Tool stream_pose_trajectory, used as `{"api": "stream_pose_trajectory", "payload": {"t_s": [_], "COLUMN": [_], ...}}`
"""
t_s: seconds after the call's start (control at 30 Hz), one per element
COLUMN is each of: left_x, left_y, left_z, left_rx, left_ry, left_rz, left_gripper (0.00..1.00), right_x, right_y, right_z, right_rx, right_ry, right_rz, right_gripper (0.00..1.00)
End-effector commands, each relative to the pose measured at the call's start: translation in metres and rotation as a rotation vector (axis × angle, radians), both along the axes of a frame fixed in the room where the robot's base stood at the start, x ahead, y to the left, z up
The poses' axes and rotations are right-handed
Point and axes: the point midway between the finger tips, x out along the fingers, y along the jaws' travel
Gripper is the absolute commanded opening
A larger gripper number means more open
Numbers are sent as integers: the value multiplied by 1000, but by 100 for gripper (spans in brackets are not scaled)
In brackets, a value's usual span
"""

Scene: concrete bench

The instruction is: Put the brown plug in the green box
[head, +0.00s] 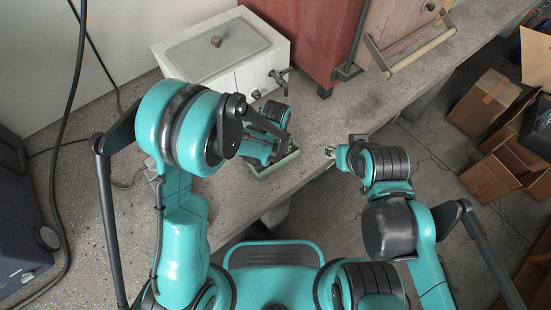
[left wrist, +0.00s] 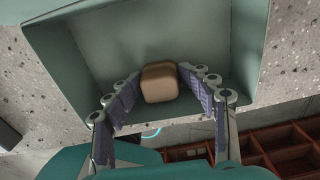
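The green box (head: 274,167) stands on the bench near its front edge, partly hidden by my left arm. In the left wrist view its walls and inside (left wrist: 90,45) fill the upper part. The brown plug (left wrist: 160,83), a small rounded block, is between the fingers of my left gripper (left wrist: 160,76), which look closed against its two sides. The plug shows against the inside of the box; I cannot tell whether it touches the floor. The head view hides the plug and the left fingertips. My right gripper (head: 331,152) is beyond the bench's front edge; its finger opening is too small to read.
A white box-like container (head: 222,52) with a grey lid and a tap stands behind the green box. A red-brown cabinet (head: 312,35) and a wooden piece with a handle (head: 405,30) are farther right. Cardboard boxes (head: 485,102) lie on the floor at right.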

Motion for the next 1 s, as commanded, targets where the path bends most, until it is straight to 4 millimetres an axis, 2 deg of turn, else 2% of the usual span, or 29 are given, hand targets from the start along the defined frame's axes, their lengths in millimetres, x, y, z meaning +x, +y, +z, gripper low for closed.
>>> {"api": "stream_pose_trajectory", "payload": {"t_s": [0.17,0.6,0.8,1.0], "left_x": [1,0,1,1], "left_y": [0,0,0,0], "left_z": [14,110,130,134], "left_rx": [0,0,0,-1], "left_ry": [-1,-1,-1,-3], "left_rz": [0,0,0,5], "left_gripper": [53,53,53,53], "right_x": [0,0,0,0], "right_y": [0,0,0,0], "right_z": [14,53,59,60], "right_rx": [0,0,0,0], "right_ry": [0,0,0,0], "right_rz": [0,0,0,0], "right_gripper": [40,40,40,40]}}
